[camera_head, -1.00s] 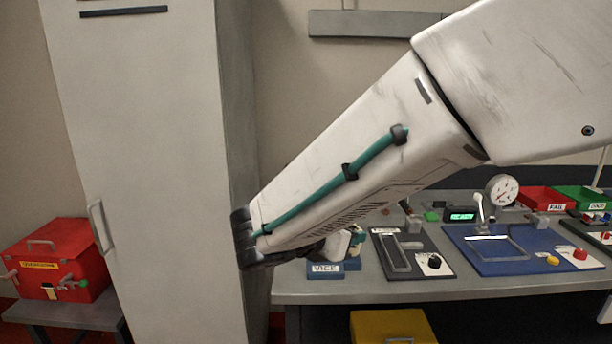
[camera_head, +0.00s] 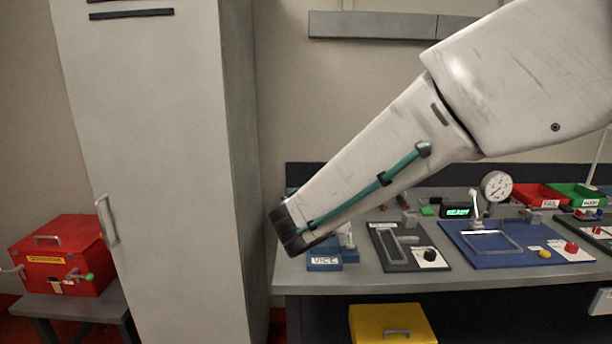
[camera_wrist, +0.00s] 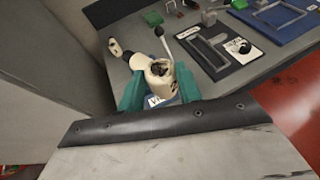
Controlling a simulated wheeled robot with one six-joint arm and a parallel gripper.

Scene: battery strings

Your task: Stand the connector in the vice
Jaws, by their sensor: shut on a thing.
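The cream, round connector (camera_wrist: 160,74) is between the two teal fingers of my gripper (camera_wrist: 160,88) in the wrist view. Its near end shows a dark opening. The blue vice shows only in part below it in the wrist view (camera_wrist: 153,100). In the head view the vice (camera_head: 323,264) stands at the left end of the bench, with its label facing front. My arm hides the gripper and most of the connector there. I cannot tell whether the connector touches the vice.
A dark fixture plate (camera_head: 408,262) lies right of the vice, then a blue plate (camera_head: 480,262) with a gauge (camera_head: 497,187). Red (camera_head: 541,195) and green (camera_head: 578,194) bins stand at the back right. A tall grey cabinet (camera_head: 170,150) stands close to the left.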

